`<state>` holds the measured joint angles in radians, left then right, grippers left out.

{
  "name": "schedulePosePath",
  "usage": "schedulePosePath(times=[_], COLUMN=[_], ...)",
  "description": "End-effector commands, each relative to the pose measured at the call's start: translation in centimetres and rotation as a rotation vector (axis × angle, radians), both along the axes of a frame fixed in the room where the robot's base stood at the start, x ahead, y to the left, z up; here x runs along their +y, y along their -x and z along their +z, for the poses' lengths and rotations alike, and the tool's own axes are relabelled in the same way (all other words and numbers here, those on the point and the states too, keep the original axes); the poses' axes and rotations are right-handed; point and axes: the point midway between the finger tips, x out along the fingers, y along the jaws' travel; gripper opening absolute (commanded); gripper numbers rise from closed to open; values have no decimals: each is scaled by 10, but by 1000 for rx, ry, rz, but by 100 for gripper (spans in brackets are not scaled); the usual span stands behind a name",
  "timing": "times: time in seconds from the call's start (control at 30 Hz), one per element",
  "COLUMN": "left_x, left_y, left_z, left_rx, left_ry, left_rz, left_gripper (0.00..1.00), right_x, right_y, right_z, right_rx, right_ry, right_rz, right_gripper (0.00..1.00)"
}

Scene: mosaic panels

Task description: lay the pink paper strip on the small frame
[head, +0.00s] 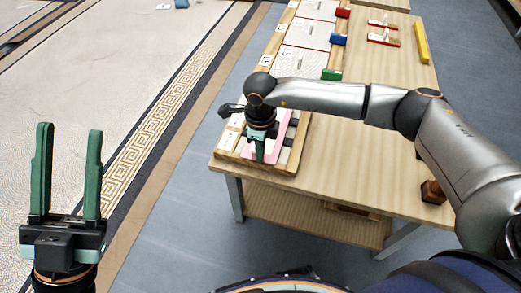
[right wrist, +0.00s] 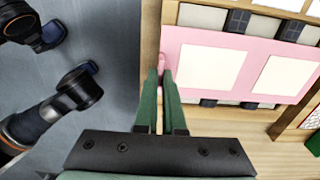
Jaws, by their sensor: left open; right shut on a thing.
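The pink paper strip (right wrist: 245,65) shows in the right wrist view, with white rectangular areas in it. It lies across the small frame, which has a wooden rail (right wrist: 150,35) and dark and white tiles along both sides of the strip. In the head view, the strip (head: 281,128) shows partly behind my right gripper (head: 260,158), over the small frame (head: 290,166) at the table's near left corner. My right gripper is shut on the strip's end tab. Whether the strip rests on the frame or hovers is unclear. My left gripper (head: 67,170) is open and empty, away from the table.
Further panels with white sheets (head: 303,35) line the table's left edge, with red, blue (head: 338,39) and green (head: 331,75) blocks beside them. Red trays (head: 383,40), a yellow bar (head: 422,43) and a brown block (head: 432,192) stand on the table. The table's middle is clear.

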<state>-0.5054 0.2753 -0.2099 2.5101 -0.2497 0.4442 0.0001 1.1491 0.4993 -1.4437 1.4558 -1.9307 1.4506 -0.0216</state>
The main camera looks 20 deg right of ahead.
Motion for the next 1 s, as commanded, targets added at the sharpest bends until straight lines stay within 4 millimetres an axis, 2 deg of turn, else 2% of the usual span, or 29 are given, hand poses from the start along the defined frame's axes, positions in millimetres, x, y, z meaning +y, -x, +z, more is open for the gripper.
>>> schedulePosePath(times=[0.3, 0.33, 0.6, 0.87, 1.0], left_x=[0, 0, -1, -1, -2], left_y=[-1, -1, 0, 0, 0], left_z=[-6, -6, -7, -5, 5], left_rx=[10, 10, 9, 6, 0], left_ry=[8, 8, 3, 1, -7], left_rz=[-6, -6, -9, -10, -7], left_gripper=[47, 47, 47, 47, 47], right_x=[0, 0, 0, 0, 0], right_y=[0, 0, 0, 0, 0], right_z=[-7, -8, -7, -6, 7], right_rx=[0, 0, 0, 0, 0], right_ry=[0, 0, 0, 0, 0], right_rz=[0, 0, 0, 0, 0], right_gripper=[0, 7, 36, 36, 36])
